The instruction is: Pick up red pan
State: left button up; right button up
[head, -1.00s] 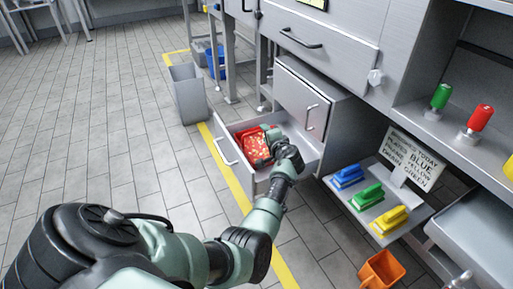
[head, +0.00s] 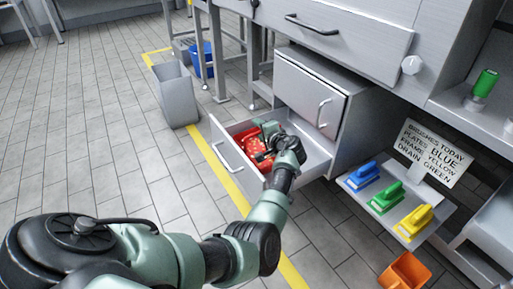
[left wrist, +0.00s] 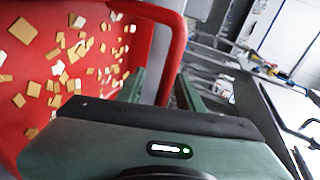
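The red pan (head: 262,158) lies in the open drawer, with yellowish bits scattered on it. In the left wrist view the pan (left wrist: 80,65) fills the left side, and its raised red rim or handle bar curves down toward my fingers. My left gripper (head: 268,131) is inside the drawer at the pan's right side and hides part of it. In the left wrist view the fingers of the left gripper (left wrist: 160,90) stand apart with the red bar between them; a gap shows beside the bar. My right gripper is not in view.
The drawer's front (head: 232,160) stands out over the floor beside a yellow line. A grey bin (head: 175,95) stands at the upper left. A shelf at the right holds blue (head: 363,175), green (head: 387,198) and yellow (head: 413,222) brushes by a sign (head: 432,150). An orange bucket (head: 405,272) is below.

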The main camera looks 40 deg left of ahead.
pick_arm(q)
jog(key=shift+d+r, duration=0.1)
grip_shut()
dwell(1.3)
